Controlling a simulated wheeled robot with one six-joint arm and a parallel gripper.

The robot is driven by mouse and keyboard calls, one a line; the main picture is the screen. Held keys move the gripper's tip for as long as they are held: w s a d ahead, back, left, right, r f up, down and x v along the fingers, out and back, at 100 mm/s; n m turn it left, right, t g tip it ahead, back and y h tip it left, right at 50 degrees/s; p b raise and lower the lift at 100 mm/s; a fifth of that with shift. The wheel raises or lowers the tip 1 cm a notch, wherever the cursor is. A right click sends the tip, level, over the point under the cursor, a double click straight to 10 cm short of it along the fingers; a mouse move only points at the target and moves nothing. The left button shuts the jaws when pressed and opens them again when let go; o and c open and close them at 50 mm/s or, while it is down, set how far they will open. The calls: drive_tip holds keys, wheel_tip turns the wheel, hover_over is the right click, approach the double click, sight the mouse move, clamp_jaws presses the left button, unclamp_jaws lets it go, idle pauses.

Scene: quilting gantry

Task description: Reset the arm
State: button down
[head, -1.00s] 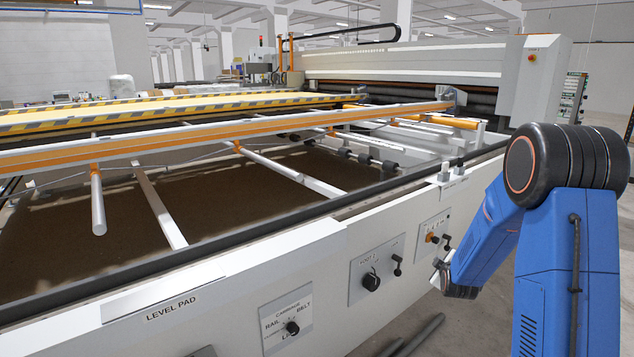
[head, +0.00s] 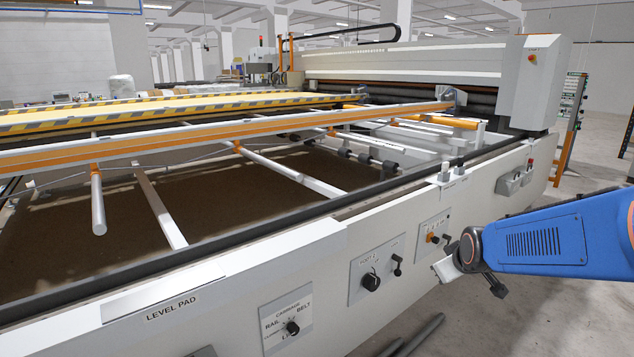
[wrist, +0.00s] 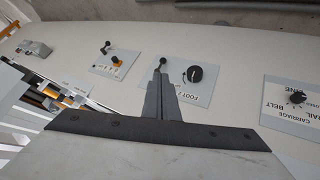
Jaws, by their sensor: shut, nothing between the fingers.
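My arm reaches in from the right in the head view. My gripper (head: 440,270) is small and partly hard to make out there, in front of the white machine side, near its control plates. In the wrist view my gripper (wrist: 160,80) shows as dark fingers closed together, with nothing between them. They point toward the machine panel. In that view a small black lever (wrist: 162,62) lies just beyond the fingertips and a black foot knob (wrist: 195,73) lies right of them. I cannot tell the exact gap to the panel.
The carriage knob (head: 292,328) and an orange switch (head: 432,238) sit on the machine's side, with the level pad (head: 172,302) on top at left. Dark bars (head: 415,335) lie low beside the machine. The floor at lower right is clear.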

drive_tip(key=s+a+r+m+g, duration=0.1)
drive_tip(key=s+a+m+g, duration=0.1)
drive_tip(key=s, duration=1.3)
drive_tip(key=s+a+m+g, duration=0.2)
drive_tip(key=s, duration=1.3)
drive_tip(key=shift+a+r+m+y, duration=0.2)
drive_tip(key=shift+r+m+y, duration=0.1)
drive_tip(key=shift+r+y, duration=0.1)
drive_tip(key=shift+w, duration=0.1)
